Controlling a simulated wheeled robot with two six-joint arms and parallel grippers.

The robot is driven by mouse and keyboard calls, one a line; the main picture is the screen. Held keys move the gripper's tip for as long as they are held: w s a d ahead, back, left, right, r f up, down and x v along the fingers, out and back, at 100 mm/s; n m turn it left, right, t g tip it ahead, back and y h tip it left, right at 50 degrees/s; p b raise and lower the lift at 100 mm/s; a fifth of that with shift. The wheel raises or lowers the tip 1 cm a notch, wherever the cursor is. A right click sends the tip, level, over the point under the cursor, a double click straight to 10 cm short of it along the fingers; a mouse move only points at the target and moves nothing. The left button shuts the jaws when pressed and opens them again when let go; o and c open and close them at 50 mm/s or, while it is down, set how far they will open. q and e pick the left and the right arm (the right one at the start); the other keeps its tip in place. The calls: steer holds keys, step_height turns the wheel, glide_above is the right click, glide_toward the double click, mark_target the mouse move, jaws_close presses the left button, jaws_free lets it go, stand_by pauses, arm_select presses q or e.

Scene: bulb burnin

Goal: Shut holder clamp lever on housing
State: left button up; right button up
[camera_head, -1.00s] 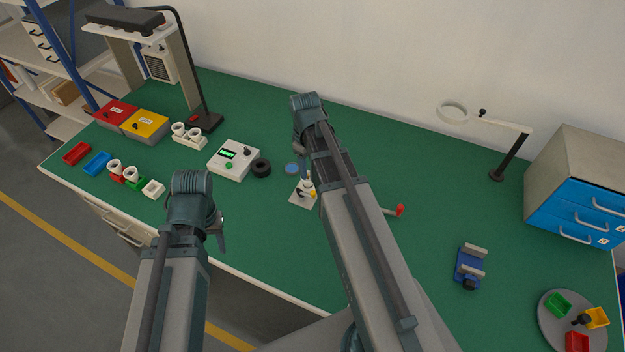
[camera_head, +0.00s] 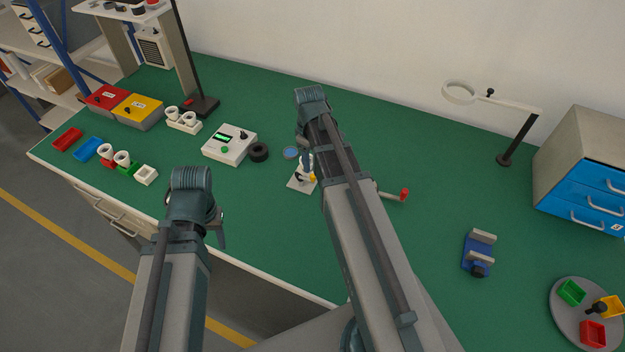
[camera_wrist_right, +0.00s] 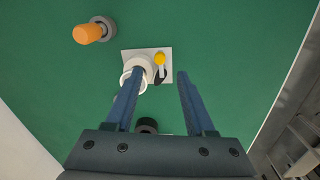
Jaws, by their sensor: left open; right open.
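The holder is a small white base plate (camera_head: 300,187) on the green bench, with a white round housing (camera_wrist_right: 138,72) on it in the right wrist view. A lever with a yellow tip (camera_wrist_right: 160,58) and a dark part stands beside the housing; the tip also shows in the head view (camera_head: 313,177). My right gripper (camera_wrist_right: 160,74) is open above the holder. Its left finger overlaps the housing in the picture, and the yellow tip appears just beyond the gap between the fingers. Contact cannot be told. My left gripper (camera_head: 221,230) is open and empty near the bench's front edge.
A white tester box (camera_head: 229,145) and a black ring (camera_head: 259,152) stand left of the holder. A red-ended handle (camera_head: 404,194) lies right of my right arm. A blue fixture (camera_head: 478,254) and a round grey tray (camera_head: 562,318) are farther right.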

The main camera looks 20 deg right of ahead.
mark_target(313, 175)
step_height(313, 175, down, 7)
steer(key=b, duration=0.5)
steer(key=shift+w+d+b, duration=0.1)
steer(key=shift+d+b, duration=0.05)
steer(key=shift+b, duration=0.25)
steer(key=shift+r, duration=0.1)
jaws_close()
